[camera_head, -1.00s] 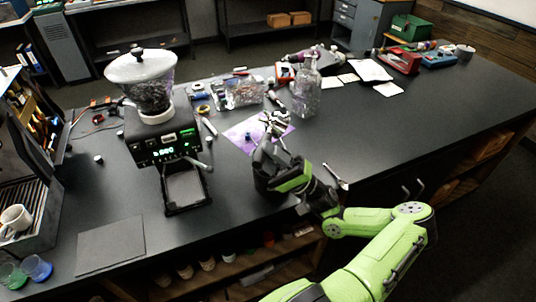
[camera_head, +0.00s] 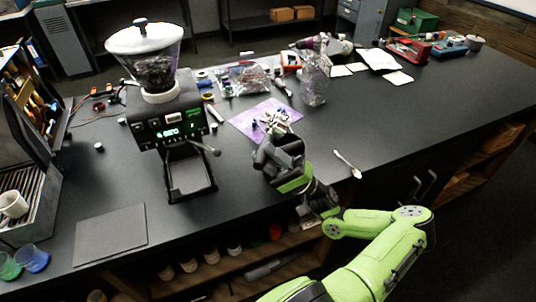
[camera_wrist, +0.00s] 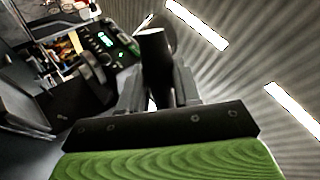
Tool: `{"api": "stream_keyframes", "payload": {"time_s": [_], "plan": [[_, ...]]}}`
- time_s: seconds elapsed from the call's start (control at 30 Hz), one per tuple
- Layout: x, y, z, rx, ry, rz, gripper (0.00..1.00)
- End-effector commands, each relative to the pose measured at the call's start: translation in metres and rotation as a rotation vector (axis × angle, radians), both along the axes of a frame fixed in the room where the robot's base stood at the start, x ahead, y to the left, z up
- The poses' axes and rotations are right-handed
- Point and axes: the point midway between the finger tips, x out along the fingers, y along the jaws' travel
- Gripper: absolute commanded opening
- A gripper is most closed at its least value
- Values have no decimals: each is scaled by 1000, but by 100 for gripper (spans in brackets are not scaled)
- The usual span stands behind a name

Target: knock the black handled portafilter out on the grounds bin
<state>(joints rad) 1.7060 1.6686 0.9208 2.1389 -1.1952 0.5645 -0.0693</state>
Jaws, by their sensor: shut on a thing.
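My gripper (camera_head: 274,136) is raised over the near side of the counter, right of the grinder. In the wrist view its fingers (camera_wrist: 158,95) are closed around a black handle (camera_wrist: 153,50), which stands up between them. This looks like the black handled portafilter's handle; its metal head cannot be made out in the wrist view. In the head view my gripper's body largely hides what it holds. I cannot pick out the grounds bin in either view.
The grinder (camera_head: 165,128) with its clear hopper stands left of my gripper. A purple mat (camera_head: 250,120) with small parts lies behind it, near a clear bottle (camera_head: 314,80). A spoon-like tool (camera_head: 347,163) lies to the right.

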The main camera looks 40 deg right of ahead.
Motion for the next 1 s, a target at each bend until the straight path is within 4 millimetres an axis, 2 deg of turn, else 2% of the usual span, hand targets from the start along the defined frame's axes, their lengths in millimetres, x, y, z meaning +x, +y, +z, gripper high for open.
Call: {"api": "stream_keyframes", "payload": {"time_s": [0.37, 0.47, 0.7, 1.0], "plan": [[0, 0, 2, -1, -3, 0, 0], [0, 0, -8, 0, -2, 0, 0], [0, 0, -49, 0, -3, 1, 0], [0, 0, -33, -1, 0, 1, 0]]}}
